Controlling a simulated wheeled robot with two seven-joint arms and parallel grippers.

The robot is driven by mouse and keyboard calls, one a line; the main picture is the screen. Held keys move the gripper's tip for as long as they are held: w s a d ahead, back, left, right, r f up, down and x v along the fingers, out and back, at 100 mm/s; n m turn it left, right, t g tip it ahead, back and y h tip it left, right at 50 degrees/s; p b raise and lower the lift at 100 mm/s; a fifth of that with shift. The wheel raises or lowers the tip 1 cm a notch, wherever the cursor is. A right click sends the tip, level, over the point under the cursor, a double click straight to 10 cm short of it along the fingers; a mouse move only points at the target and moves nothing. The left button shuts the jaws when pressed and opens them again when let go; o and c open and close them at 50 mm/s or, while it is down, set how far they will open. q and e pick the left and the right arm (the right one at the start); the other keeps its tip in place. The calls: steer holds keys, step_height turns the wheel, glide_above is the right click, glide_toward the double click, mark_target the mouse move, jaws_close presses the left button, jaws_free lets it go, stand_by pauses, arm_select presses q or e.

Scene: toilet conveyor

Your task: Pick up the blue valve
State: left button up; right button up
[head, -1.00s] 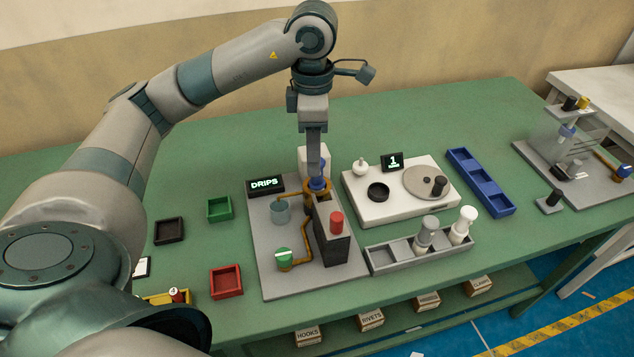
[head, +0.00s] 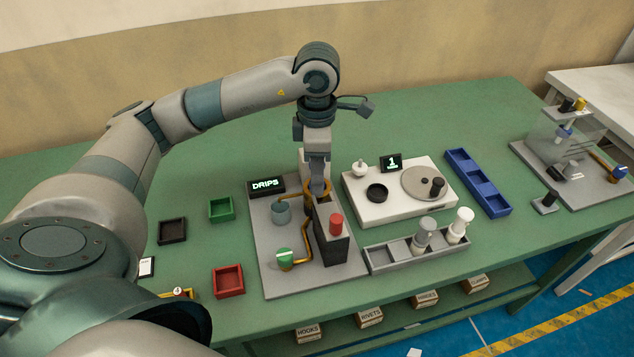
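My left gripper (head: 318,186) points straight down at the top of the brass pipe loop (head: 307,238) on the grey drip rig plate (head: 268,216). The blue valve sits at this spot, and the gripper now covers it almost wholly. The fingers are seen edge-on, so whether they are open or closed around the valve cannot be told. A green valve (head: 285,256) is at the front end of the pipe. A red-capped piece (head: 336,224) stands in the dark block (head: 331,247) beside the pipe. My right gripper is not in view.
A "DRIPS" display (head: 266,185) stands left of the gripper. A white station (head: 357,210) and a grey tray (head: 377,258) with two cylinders lie to the right. Green (head: 221,210), black (head: 172,231) and red (head: 228,281) bins stand on the left.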

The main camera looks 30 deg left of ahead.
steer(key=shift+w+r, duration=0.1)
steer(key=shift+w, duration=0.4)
arm_select(q)
steer(key=c, duration=0.8)
steer(key=shift+r, duration=0.15)
steer(key=shift+c, duration=0.6)
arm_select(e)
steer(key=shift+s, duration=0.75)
